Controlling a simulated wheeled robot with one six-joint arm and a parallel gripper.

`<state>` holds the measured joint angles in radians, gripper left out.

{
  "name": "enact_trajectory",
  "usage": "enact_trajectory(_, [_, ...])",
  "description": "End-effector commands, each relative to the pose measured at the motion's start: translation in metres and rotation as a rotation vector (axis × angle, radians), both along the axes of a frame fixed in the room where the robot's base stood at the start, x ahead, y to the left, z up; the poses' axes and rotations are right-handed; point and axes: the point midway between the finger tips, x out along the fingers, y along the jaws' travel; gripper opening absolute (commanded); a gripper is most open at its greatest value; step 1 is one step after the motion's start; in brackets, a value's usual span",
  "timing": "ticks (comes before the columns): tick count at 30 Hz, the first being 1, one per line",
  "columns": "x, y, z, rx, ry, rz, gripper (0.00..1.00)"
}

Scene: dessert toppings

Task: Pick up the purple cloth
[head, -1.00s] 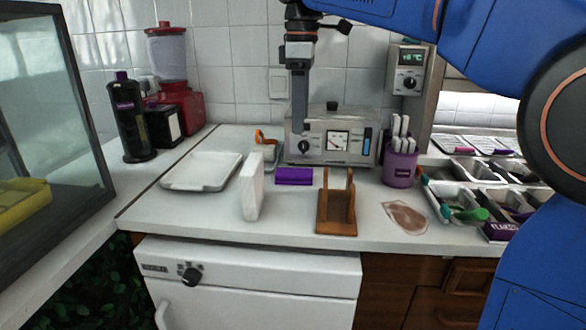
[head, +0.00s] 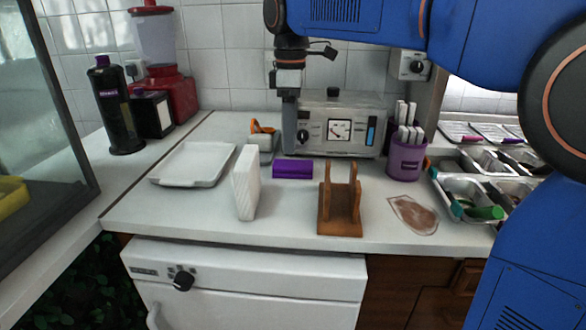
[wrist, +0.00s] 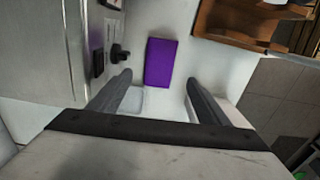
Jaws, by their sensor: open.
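The purple cloth (head: 292,169) lies folded flat in a small rectangle on the white counter, in front of the grey machine. In the wrist view the cloth (wrist: 159,63) is just beyond the fingertips, between their lines. My gripper (head: 290,150) points down above the counter, behind the cloth and close to the machine's front left. In the wrist view my gripper (wrist: 157,84) has its two fingers wide apart with nothing between them. The gap between fingertips and cloth is hard to judge.
The grey machine (head: 340,108) stands behind the cloth. A wooden holder (head: 340,222) is at front right, a white upright block (head: 246,182) at front left. A white tray (head: 192,165) lies farther left. A purple cup of utensils (head: 406,158) stands right. The counter just before the cloth is clear.

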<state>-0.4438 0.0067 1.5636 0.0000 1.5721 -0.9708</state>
Motion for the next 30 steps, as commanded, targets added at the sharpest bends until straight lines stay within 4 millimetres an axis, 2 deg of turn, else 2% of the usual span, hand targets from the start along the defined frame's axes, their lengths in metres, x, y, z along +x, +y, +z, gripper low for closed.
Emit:
enact_trajectory(3, [0.0, 0.0, -0.015, -0.001, 0.001, 0.0, 0.7])
enact_trajectory(11, [0.0, -0.001, -0.03, -0.001, 0.001, 0.0, 0.7])
enact_trajectory(21, [0.0, -0.005, -0.071, 0.0, 0.001, 0.0, 0.7])
enact_trajectory(30, [0.0, -0.005, -0.075, 0.001, -0.001, 0.0, 0.7])
